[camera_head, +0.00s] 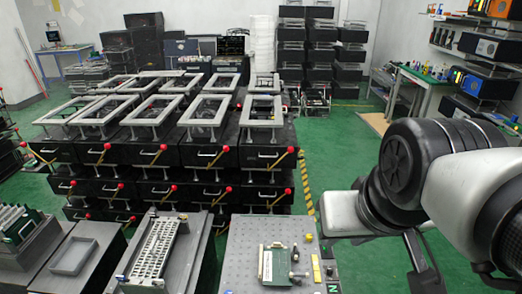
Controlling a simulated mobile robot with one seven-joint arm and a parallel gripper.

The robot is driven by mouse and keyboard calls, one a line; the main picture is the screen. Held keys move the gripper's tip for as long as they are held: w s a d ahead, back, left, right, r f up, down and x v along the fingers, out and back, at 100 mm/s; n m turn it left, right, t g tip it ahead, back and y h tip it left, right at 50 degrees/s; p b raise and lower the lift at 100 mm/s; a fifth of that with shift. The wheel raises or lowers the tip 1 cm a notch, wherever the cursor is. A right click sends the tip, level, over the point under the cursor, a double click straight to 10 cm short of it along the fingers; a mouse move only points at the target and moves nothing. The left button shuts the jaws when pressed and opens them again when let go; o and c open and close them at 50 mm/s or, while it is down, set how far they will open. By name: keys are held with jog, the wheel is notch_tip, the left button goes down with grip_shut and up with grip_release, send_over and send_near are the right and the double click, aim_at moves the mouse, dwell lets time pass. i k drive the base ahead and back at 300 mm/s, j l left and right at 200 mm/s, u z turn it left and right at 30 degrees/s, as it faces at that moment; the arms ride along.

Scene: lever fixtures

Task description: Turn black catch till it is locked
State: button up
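No part stands out clearly as the black catch. A grey perforated plate (245,245) at the bottom centre carries a green board (276,265) with small metal fittings on its right side. A yellow strip (316,268) stands beside it, and a small dark piece (330,271) sits at the plate's right edge. They are too small to tell whether any is a catch or how it is turned. My arm comes in from the right, above and right of the plate. The fingertips of my gripper cannot be made out, so its opening is unclear.
Stacked black fixture boxes (205,156) with red-knobbed levers and grey frames stand behind the plate. A slotted grey tray fixture (155,246) and an empty grey tray (73,256) are on the left. Green floor (335,150) is open at centre right. Shelves and a bench line the right wall.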

aim_at(295, 253)
jog(key=j+z, duration=0.15)
jog(key=j, duration=0.35)
jog(key=z, duration=0.35)
jog(key=i+l+z, duration=0.2)
jog(key=l, duration=0.25)
jog(key=i+l+z, duration=0.1)
jog(key=l+z, duration=0.15)
jog(key=l, duration=0.2)
jog(key=i+l+z, duration=0.2)
jog(key=l, duration=0.2)
jog(key=i+l+z, duration=0.25)
jog(key=l, duration=0.15)
jog(key=i+l+u, duration=0.1)
jog(key=i+l, duration=0.25)
jog(key=i, duration=0.25)
jog(key=i+l+u, duration=0.15)
jog(key=i+l, duration=0.2)
jog(key=i, duration=0.2)
jog(key=i+j+u, duration=0.1)
jog(key=i+u, duration=0.7)
jog(key=i+l+u, duration=0.15)
jog(key=i+u, duration=0.4)
jog(key=u, duration=0.25)
jog(key=i+u, duration=0.2)
jog(key=u, duration=0.2)
jog(key=i+u, duration=0.15)
jog(key=u, duration=0.25)
jog(key=i+l+u, duration=0.15)
jog(key=u, duration=0.3)
